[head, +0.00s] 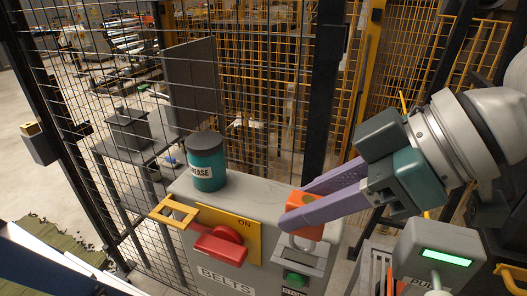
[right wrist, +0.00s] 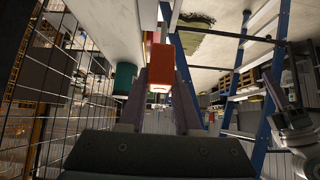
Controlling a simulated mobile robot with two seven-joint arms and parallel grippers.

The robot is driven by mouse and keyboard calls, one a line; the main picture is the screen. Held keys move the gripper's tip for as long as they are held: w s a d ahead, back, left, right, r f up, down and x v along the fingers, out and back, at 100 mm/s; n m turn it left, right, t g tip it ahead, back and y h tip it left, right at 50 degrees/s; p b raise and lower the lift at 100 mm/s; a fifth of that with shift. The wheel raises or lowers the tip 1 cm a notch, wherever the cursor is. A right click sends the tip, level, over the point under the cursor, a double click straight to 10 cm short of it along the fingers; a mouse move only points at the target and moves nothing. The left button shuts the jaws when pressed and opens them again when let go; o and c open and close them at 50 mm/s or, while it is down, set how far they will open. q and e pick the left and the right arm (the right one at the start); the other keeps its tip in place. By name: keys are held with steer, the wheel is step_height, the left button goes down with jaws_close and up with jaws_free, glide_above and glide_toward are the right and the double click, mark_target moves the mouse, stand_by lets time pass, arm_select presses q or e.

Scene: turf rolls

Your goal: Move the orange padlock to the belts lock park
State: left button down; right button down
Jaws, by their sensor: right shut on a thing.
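The orange padlock (head: 304,203) is between the purple fingers of my right gripper (head: 300,209), above the front right edge of the grey BELTS box (head: 216,279). In the right wrist view the padlock (right wrist: 160,66) sits between the fingertips. A pale grey bracket-like part (head: 297,243) is directly below the padlock on the box, with a small green part (head: 297,280) under it. I cannot tell whether the padlock touches the bracket, and its shackle is not clear. No label naming the lock park is readable.
The box carries a red switch handle (head: 220,245) on a yellow ON plate (head: 241,227), with a yellow hasp (head: 174,214) at left. A teal GREASE tin (head: 206,164) stands on top. A grey box with a lit green panel (head: 445,257) is at right. Mesh fence stands behind.

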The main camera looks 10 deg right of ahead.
mark_target(304, 236)
steer(key=shift+f+b, duration=0.6)
steer(key=shift+f, duration=0.35)
stand_by(0.3)
steer(key=shift+f+b, duration=1.15)
steer(key=shift+f, duration=0.5)
steer(key=c, duration=0.5)
jaws_free()
steer(key=shift+b+v, duration=0.9)
steer(key=shift+v, duration=4.1)
